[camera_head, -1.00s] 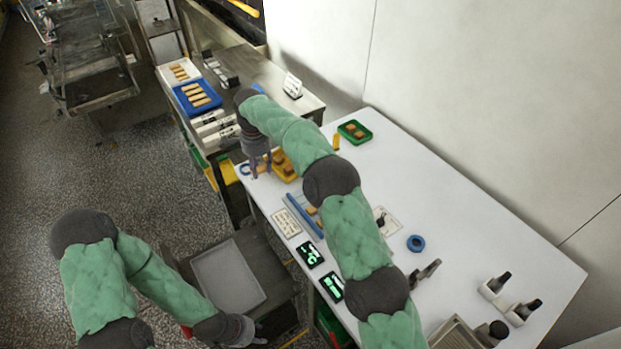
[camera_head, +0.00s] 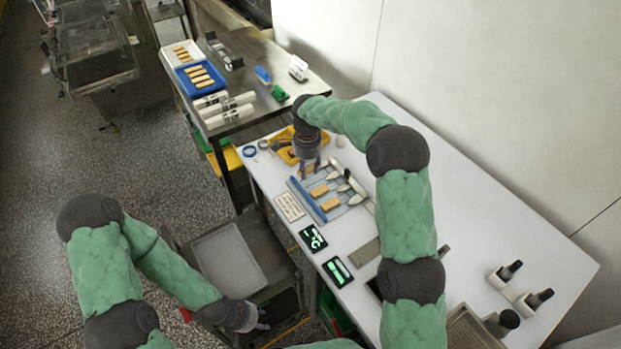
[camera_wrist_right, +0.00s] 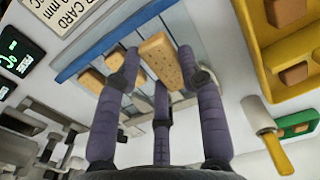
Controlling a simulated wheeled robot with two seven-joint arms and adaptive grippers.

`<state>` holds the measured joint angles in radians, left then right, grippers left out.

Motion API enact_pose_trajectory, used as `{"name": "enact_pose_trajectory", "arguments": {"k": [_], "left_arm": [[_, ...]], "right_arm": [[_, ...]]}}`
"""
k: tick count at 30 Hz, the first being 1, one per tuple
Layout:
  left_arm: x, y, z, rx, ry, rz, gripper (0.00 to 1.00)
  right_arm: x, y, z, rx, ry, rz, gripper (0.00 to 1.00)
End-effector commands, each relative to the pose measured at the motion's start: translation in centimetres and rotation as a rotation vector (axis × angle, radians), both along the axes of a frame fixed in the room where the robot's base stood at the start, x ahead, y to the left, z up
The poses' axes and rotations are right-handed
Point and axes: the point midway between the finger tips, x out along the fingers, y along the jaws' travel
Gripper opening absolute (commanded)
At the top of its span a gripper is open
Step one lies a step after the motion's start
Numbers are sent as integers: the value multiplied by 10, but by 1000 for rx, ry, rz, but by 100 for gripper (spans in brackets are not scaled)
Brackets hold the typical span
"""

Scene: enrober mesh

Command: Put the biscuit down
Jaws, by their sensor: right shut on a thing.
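My right gripper (camera_wrist_right: 160,75) is shut on a tan oblong biscuit (camera_wrist_right: 160,58), gripped between its fingers. In the head view the right gripper (camera_head: 308,172) points down at the far end of a grey slatted mesh (camera_head: 331,180) with a blue bar (camera_head: 305,201) along its left side. I cannot tell whether the held biscuit touches the mesh. Two more biscuits lie on the mesh near the bar, one (camera_head: 319,191) beyond the other (camera_head: 329,204). My left gripper (camera_head: 258,318) is low beside a grey tray on a cart; its finger opening is unclear.
A yellow tray (camera_wrist_right: 268,72) with biscuits stands beside the mesh. A scraper with a yellow handle (camera_wrist_right: 275,152) and a green tray (camera_wrist_right: 298,127) are near it.

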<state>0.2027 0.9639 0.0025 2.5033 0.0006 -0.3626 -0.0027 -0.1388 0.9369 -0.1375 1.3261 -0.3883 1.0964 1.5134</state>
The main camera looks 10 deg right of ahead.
Motion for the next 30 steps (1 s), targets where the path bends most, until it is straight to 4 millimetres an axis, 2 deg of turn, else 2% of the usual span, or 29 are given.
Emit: {"name": "enact_pose_trajectory", "arguments": {"k": [5,7,13,24,25,26,30], "left_arm": [[0,0,-2,0,0,0,40],[0,0,-4,0,0,0,40],[0,0,-13,0,0,0,40],[0,0,-14,0,0,0,40],[0,0,-14,0,0,0,40],[0,0,-14,0,0,0,40],[0,0,-13,0,0,0,40]], "right_arm": [[-2,-6,-7,0,0,-1,21],[-3,-12,-14,0,1,-1,21],[-3,-10,-41,-1,0,1,21],[-3,-10,-44,-1,-1,0,21],[-3,-10,-45,-1,-1,0,42],[-3,-10,-44,-1,-1,0,49],[-3,-10,-44,-1,-1,0,49]]}}
